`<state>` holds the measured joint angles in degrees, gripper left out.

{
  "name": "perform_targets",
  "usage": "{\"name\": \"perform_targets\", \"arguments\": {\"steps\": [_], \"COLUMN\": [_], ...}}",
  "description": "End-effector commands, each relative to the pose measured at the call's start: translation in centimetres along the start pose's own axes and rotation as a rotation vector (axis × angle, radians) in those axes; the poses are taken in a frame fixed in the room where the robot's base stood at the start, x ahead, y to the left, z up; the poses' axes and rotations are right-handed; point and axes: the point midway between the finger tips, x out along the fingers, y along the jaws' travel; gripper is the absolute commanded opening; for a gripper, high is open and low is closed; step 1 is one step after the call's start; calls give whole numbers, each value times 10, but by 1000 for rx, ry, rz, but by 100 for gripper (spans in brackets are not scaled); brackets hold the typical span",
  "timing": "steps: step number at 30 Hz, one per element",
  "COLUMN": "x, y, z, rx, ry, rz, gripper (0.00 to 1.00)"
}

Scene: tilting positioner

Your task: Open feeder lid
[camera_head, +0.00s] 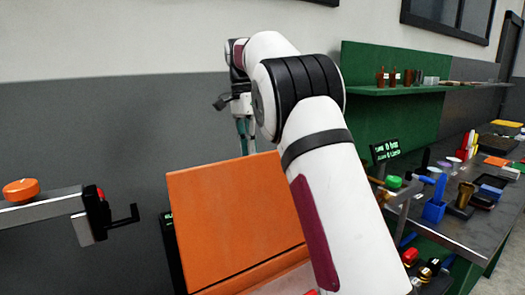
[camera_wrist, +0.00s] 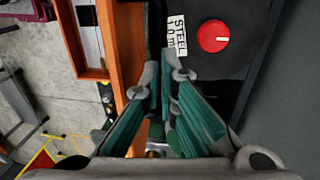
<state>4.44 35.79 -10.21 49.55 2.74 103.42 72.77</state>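A large orange panel (camera_head: 238,215), which looks like the feeder lid, stands tilted up in the middle of the head view. A seam runs along its lower edge above a lighter orange part. My gripper (camera_head: 246,137) is behind and above its top edge, fingers pointing down. In the wrist view, my gripper's two teal-padded fingers (camera_wrist: 167,76) are apart by a narrow gap, with nothing clearly held. An orange edge (camera_wrist: 122,50) runs close beside the left finger; contact cannot be told. My arm hides the panel's right side in the head view.
A black panel with a red knob (camera_wrist: 213,37) and a STEEL label (camera_wrist: 177,35) is right of the fingers. A bracket arm with an orange knob (camera_head: 21,189) is at left. A cluttered workbench (camera_head: 485,232) and green shelf (camera_head: 390,90) stand at right.

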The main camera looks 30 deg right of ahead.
Motion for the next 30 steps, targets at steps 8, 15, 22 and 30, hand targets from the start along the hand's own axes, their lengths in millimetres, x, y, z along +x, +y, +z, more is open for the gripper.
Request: {"name": "perform_targets", "arguments": {"steps": [8,15,22,30], "x": [28,27,28,25], "y": [-11,-12,-12,-12], "z": [6,6,6,6], "rx": [-9,-7,-6,-5], "ry": [-17,-16,-16,-15], "rz": [59,55,55,51], "gripper": [0,0,30,30]}}
